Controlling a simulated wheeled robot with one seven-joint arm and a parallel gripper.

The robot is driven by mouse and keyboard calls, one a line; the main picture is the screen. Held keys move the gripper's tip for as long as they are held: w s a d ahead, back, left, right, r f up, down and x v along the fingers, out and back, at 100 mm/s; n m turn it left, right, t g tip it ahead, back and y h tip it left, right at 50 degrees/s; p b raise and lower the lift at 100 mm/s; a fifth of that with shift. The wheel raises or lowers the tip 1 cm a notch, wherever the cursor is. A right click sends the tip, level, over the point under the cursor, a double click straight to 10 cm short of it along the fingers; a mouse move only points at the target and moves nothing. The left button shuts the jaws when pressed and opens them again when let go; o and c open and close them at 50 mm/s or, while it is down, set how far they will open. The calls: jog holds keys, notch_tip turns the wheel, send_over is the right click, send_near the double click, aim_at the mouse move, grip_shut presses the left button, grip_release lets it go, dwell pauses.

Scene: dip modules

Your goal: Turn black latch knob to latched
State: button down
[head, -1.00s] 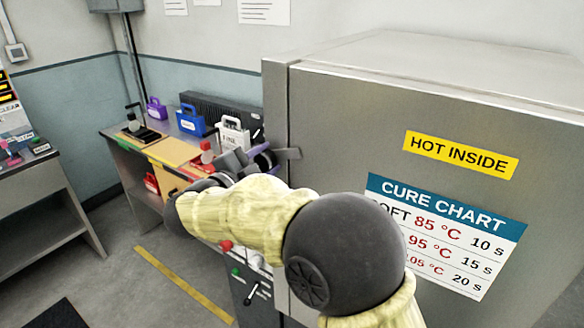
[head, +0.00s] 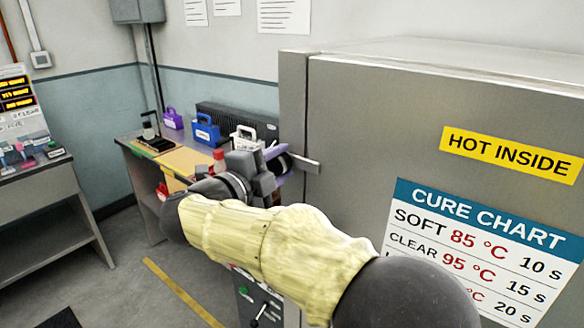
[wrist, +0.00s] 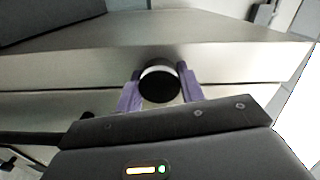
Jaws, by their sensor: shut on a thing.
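The black latch knob (wrist: 160,84) is a round black cap with a pale band, on the edge of the grey metal oven cabinet. In the wrist view it sits between the two purple fingertips of my gripper (wrist: 158,98), which are shut on it from both sides. In the head view my gripper (head: 277,163) reaches the cabinet's left front edge, and its body hides most of the knob. A flat metal latch bar (head: 305,164) sticks out to the right of the fingers, tilted slightly down to the right.
The oven cabinet (head: 350,100) with its HOT INSIDE label (head: 511,155) and cure chart (head: 470,240) fills the right side. A bench (head: 128,148) behind my arm holds purple, blue (head: 206,131) and white cases. A control panel (head: 262,308) with a lever sits below my arm. Floor at left is open.

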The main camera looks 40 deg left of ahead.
jog(key=shift+s+f, duration=0.1)
jog(key=shift+f, duration=0.1)
jog(key=c, duration=1)
grip_release()
jog(key=shift+o, duration=0.5)
jog(key=shift+r, duration=0.1)
jog(key=s+b, duration=0.2)
jog(key=s, duration=1.5)
jog(key=shift+s, duration=0.2)
jog(key=shift+w+d, duration=0.1)
jog(key=shift+d, duration=0.05)
